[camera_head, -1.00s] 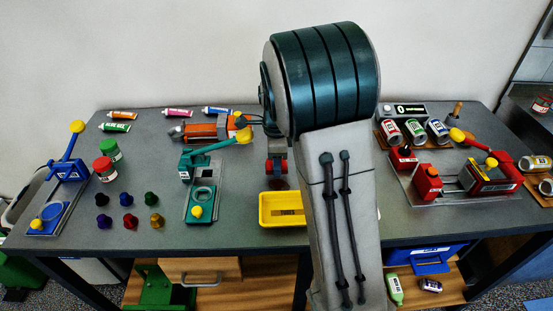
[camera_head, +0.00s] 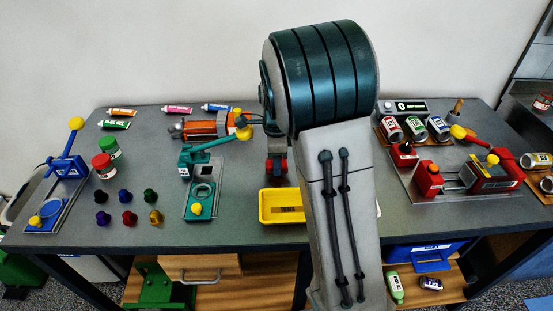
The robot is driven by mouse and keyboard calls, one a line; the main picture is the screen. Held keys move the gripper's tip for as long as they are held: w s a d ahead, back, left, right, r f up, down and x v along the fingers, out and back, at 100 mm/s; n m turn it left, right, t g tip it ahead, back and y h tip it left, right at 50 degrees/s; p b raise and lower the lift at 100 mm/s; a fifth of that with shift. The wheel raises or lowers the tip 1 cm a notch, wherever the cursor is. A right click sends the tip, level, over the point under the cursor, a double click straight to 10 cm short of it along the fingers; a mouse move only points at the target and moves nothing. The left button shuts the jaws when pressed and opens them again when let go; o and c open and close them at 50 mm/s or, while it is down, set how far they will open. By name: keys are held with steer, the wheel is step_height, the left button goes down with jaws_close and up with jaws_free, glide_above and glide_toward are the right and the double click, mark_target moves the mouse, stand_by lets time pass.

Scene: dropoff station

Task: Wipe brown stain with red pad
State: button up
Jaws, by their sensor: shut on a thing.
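My gripper (camera_head: 277,170) is in the middle of the table, left of my large arm link, seen from behind and small. It is shut, with the red pad (camera_head: 284,166) showing as red at both sides of the finger tips. The pad is low at the tabletop, behind the yellow tray; I cannot tell whether it touches the surface. No brown stain can be made out clearly; the area under the gripper and behind my arm is hidden.
The yellow tray (camera_head: 265,207) stands just in front of the gripper. A green lever device (camera_head: 199,200) and an orange machine (camera_head: 203,129) stand to the left. A red press (camera_head: 490,171) and cans (camera_head: 415,128) stand to the right. Bare table lies left of the gripper.

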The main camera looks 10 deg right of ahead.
mark_target(277, 181)
steer(key=shift+f+b, duration=0.4)
steer(key=shift+f, duration=0.35)
steer(key=shift+s, duration=0.1)
steer(key=shift+s+a+r, duration=0.1)
steer(key=shift+s+a, duration=0.1)
steer(key=shift+s, duration=0.6)
steer(key=shift+s+a+r, duration=0.1)
steer(key=shift+s+a, duration=0.05)
steer(key=shift+s, duration=0.65)
steer(key=shift+s+a+f+p, duration=0.1)
steer(key=shift+s+a+p, duration=0.1)
steer(key=shift+s, duration=0.5)
steer(key=shift+s+a+f+p, duration=0.1)
steer(key=shift+s+p, duration=0.1)
steer(key=shift+s, duration=0.45)
steer(key=shift+s+a+p, duration=0.1)
steer(key=shift+s+p, duration=0.1)
steer(key=shift+s, duration=0.5)
steer(key=shift+r, duration=0.1)
steer(key=shift+w+p, duration=0.1)
steer(key=shift+p, duration=0.2)
